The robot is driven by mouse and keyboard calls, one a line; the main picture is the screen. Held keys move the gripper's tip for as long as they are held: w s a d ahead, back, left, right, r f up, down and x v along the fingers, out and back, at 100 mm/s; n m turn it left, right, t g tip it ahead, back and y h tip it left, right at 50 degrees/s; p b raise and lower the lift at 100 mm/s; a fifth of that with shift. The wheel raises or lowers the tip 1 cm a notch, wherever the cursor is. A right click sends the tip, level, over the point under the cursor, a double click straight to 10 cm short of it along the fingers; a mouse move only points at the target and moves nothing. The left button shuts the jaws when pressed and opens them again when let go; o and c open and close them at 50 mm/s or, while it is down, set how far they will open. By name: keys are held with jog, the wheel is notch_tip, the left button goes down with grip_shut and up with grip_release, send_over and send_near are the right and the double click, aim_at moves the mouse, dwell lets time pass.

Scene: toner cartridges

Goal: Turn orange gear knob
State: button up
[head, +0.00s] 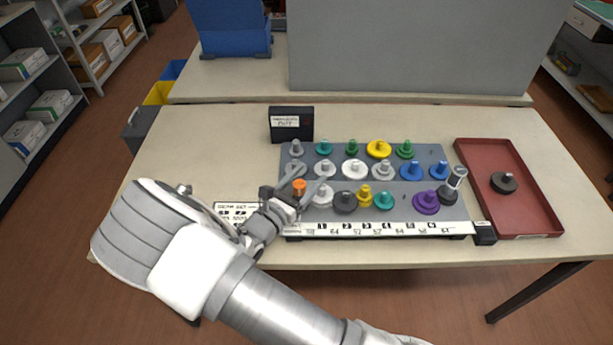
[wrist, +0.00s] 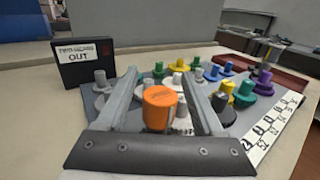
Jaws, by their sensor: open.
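The orange gear knob (head: 299,187) stands at the left end of the front row on the grey gear board (head: 437,153). In the wrist view the orange knob (wrist: 160,105) is upright, large and centred between the fingers. My gripper (head: 306,184) is open, with one finger on each side of the knob. In the wrist view my gripper (wrist: 165,88) shows a gap between each finger and the knob near its top. The knob's lower part and base are partly hidden behind my gripper's palm edge.
Several coloured gears crowd the board, including a white one (head: 322,195) just right of the orange knob. A black sign box (head: 291,125) stands behind the board's left end. A red tray (head: 520,225) with a dark gear (head: 503,182) lies at right.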

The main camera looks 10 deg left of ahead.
aim_at(294, 182)
grip_shut()
dwell(0.4)
jog(key=shift+n+y+p, duration=0.3)
jog(key=shift+y, duration=0.2)
